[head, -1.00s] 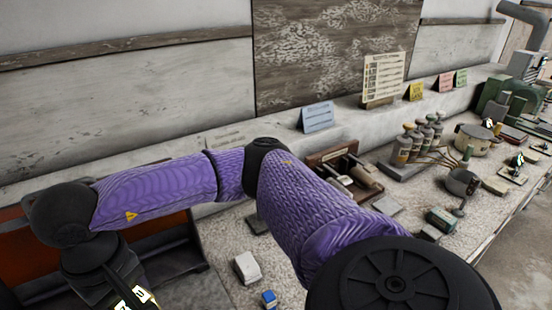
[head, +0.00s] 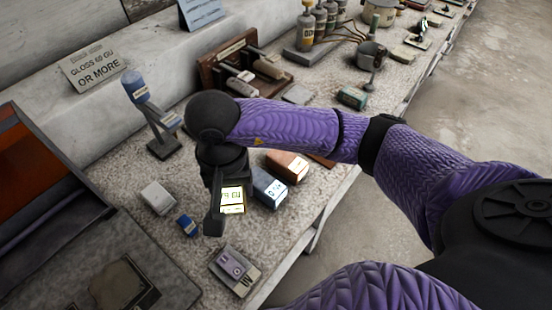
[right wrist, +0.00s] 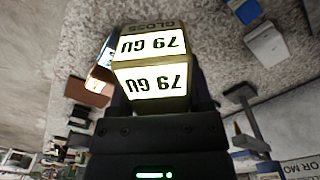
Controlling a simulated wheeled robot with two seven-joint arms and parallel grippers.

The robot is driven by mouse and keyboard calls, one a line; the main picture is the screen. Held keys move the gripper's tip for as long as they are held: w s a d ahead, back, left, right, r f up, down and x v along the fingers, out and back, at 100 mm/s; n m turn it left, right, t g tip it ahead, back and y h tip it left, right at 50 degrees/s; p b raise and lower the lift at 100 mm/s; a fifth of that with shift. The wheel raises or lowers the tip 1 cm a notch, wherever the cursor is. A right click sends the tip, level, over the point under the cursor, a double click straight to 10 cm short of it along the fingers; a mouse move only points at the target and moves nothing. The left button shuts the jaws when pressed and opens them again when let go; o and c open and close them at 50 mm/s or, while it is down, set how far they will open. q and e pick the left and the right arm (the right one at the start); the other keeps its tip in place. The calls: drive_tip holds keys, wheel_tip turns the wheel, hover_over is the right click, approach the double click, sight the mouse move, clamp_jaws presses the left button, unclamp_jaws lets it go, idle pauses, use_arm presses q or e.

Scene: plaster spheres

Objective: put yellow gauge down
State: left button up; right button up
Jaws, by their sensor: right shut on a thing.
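My right gripper (head: 222,206) is shut on the yellow gauge (head: 232,200), a small box with bright display faces. In the head view they are over the speckled bench, near the blue gauge box (head: 268,188); the height above the bench is hard to tell. In the right wrist view the gauge (right wrist: 150,75) is upside down and reads 79 GU on two faces. Its lower end is hidden by the gripper body. My left gripper is not in view.
A copper-brown box (head: 287,165) is beyond the blue one. A purple and white block (head: 234,270) is near the front edge. A white block (head: 157,198), a small blue block (head: 187,225) and a stand (head: 165,146) are left. A sign (head: 93,68) reads GLOSS 60 GU OR MORE.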

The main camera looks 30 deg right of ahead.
sight(242, 221)
wheel_tip(242, 221, down, 10)
drive_tip(key=b, duration=0.2)
drive_tip(key=shift+s+d+b, duration=0.1)
drive_tip(key=shift+b, duration=0.2)
drive_tip(key=shift+f, duration=0.15)
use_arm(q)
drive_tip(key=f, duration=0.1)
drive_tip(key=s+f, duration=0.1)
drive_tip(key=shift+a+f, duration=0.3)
use_arm(e)
drive_tip(key=shift+f, duration=0.15)
drive_tip(key=o, duration=0.7)
drive_tip(key=shift+f, duration=0.1)
drive_tip(key=o, duration=0.4)
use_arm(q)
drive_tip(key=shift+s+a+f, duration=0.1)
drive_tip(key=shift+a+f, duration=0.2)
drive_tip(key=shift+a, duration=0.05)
use_arm(e)
drive_tip(key=shift+s, duration=0.1)
